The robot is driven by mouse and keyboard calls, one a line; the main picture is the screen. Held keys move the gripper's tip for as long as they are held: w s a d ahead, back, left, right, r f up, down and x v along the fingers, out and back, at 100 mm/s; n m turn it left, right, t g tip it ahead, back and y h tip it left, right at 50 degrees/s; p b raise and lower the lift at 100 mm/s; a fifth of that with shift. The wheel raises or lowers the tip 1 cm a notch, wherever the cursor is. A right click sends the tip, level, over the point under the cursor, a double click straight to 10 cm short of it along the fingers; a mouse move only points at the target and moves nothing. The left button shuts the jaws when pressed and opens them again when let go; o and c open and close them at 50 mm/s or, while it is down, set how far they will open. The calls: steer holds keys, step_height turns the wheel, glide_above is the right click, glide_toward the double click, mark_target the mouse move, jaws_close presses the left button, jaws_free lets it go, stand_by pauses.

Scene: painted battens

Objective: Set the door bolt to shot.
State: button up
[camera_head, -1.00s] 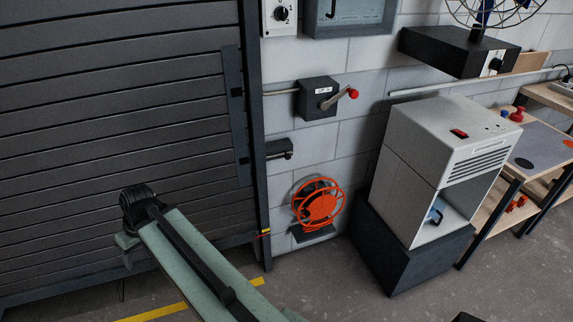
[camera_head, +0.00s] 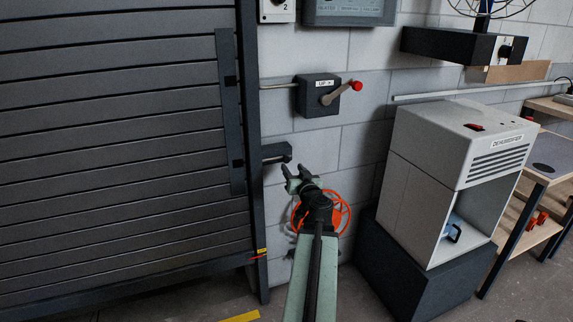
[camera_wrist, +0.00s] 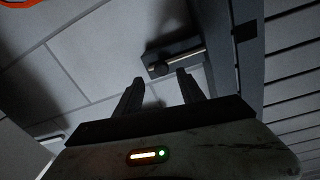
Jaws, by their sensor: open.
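The door bolt (camera_head: 276,152) is a dark housing on the right post of the roller door, with a dark knob at its right end. In the wrist view the bolt (camera_wrist: 182,57) shows a pale bar along it and a round dark knob (camera_wrist: 158,69). Whether the bar enters the door side is hard to tell. My gripper (camera_head: 294,168) is open and empty, just below and right of the knob. In the wrist view my two fingers (camera_wrist: 160,80) are spread below the bolt, with the knob between their lines, apparently apart from it.
The slatted roller door (camera_head: 110,140) fills the left. A crank box (camera_head: 318,95) with a red-ended handle is above the bolt. An orange reel (camera_head: 335,215) sits behind my arm. A grey dehumidifier (camera_head: 425,150) stands on a dark plinth at right.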

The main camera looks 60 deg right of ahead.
mark_target(288, 161)
steer(key=x, duration=0.7)
steer(key=shift+w+d, duration=0.1)
steer(key=shift+w, duration=0.1)
jaws_close()
steer(key=shift+s, duration=0.1)
stand_by(0.9)
